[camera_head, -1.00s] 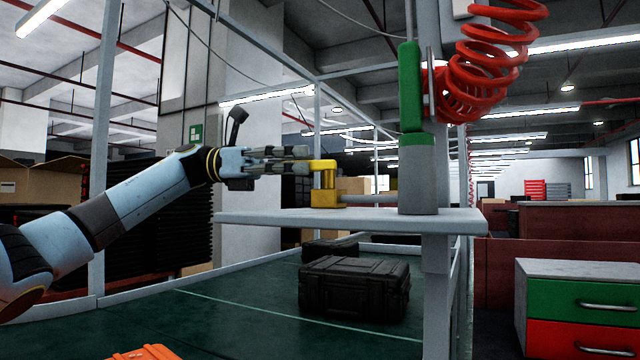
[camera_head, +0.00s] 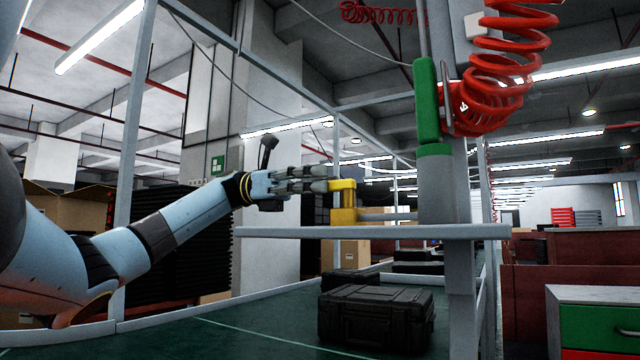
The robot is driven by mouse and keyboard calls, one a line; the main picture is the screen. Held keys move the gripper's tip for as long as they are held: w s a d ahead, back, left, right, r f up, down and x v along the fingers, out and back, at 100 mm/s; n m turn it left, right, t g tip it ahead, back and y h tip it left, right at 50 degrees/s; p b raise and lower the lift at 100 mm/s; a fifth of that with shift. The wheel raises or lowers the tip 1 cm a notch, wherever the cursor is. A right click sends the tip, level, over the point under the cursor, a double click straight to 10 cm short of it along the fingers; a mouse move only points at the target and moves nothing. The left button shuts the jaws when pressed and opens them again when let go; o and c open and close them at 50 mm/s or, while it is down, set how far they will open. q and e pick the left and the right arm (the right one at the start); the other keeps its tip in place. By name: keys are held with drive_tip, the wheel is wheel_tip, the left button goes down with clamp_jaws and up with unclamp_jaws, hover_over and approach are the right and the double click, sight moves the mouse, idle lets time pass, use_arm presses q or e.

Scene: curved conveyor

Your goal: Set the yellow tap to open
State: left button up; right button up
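The yellow tap (camera_head: 345,216) stands on the grey shelf (camera_head: 400,232), joined to a short grey pipe (camera_head: 388,217) on its right. Its yellow lever (camera_head: 342,185) sits on top of the body. I cannot tell from its position whether the tap is open or closed. My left gripper (camera_head: 327,180) comes in level from the left, with its fingertips at the left end of the lever. Its two fingers show a narrow gap and nothing is seen between them. Whether they touch the lever is unclear. My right gripper is out of view.
A grey post (camera_head: 436,190) with a green handle (camera_head: 427,100) and red coiled hose (camera_head: 505,70) rises right of the tap. Below the shelf, black cases (camera_head: 375,315) sit on the green conveyor (camera_head: 255,322). A frame post (camera_head: 130,150) stands behind my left arm.

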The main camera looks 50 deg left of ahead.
use_arm(q)
drive_tip(key=shift+o, duration=1.3)
drive_tip(key=v, duration=1.2)
